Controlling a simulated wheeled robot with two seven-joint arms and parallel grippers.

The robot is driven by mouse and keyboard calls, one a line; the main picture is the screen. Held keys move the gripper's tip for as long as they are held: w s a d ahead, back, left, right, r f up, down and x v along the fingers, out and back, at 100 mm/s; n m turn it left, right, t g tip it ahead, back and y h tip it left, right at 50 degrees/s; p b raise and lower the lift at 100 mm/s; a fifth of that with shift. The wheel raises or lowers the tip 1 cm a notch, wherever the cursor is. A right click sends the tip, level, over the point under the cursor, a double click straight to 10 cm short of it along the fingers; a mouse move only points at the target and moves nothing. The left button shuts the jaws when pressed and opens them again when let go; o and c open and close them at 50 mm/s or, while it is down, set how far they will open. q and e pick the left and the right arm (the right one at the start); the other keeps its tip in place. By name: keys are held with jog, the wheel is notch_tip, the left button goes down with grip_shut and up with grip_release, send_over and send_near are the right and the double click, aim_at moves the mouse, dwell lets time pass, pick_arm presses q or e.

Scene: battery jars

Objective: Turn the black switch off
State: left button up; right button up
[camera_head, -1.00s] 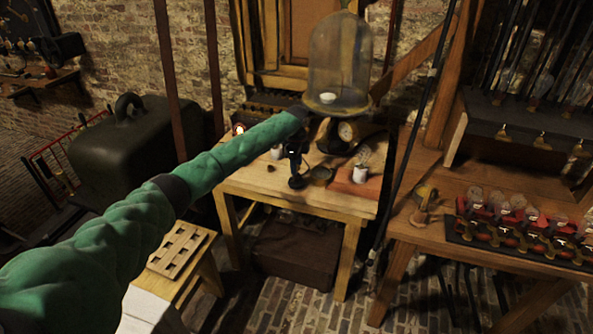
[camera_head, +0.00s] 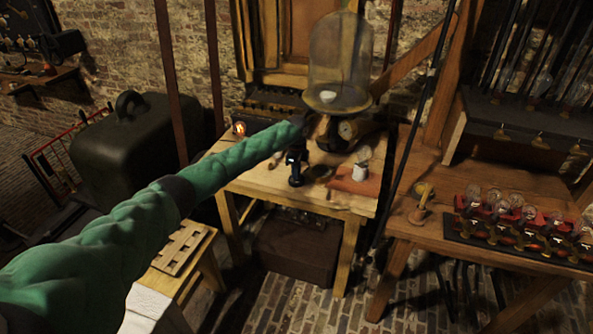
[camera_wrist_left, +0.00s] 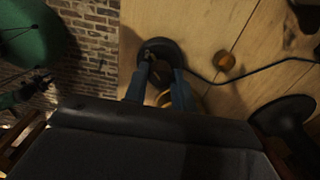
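In the left wrist view, a round black base (camera_wrist_left: 157,48) with a small brass-coloured part stands on the wooden table top; it appears to be the black switch. My left gripper (camera_wrist_left: 161,74) has its two fingers apart, with a gap between them, and their tips overlap the near side of the base. I cannot tell whether they touch it. In the head view my left gripper (camera_head: 296,167) points down over the small wooden table (camera_head: 330,200), and the switch is not clearly visible. The switch's on or off position cannot be read. My right gripper is not in view.
A glass bell jar (camera_head: 340,60) stands behind the gripper. A small glowing lamp (camera_head: 239,129) is at the table's back left. A white cup (camera_head: 360,172) sits on a reddish board at the right. A bench with several glass bulbs (camera_head: 515,205) is farther right.

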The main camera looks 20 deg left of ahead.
pick_arm(q)
jog(key=shift+n, duration=0.4)
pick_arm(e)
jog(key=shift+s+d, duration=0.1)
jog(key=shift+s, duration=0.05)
pick_arm(q)
jog(key=shift+r, duration=0.1)
jog(key=shift+n+p, duration=0.55)
jog(key=shift+n, duration=0.35)
jog(key=shift+n+p, duration=0.35)
jog(key=shift+n, duration=1.05)
jog(key=n+p, duration=0.4)
jog(key=n, duration=0.5)
jog(key=shift+n+p, duration=0.35)
jog(key=shift+n, duration=0.05)
jog(key=shift+n+p, duration=0.55)
jog(key=shift+n, duration=0.95)
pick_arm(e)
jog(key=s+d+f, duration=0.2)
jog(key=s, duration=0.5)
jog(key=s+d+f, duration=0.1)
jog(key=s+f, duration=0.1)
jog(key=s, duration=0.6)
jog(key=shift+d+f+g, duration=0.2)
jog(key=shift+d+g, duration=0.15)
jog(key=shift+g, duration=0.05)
pick_arm(q)
jog(key=shift+w, duration=0.1)
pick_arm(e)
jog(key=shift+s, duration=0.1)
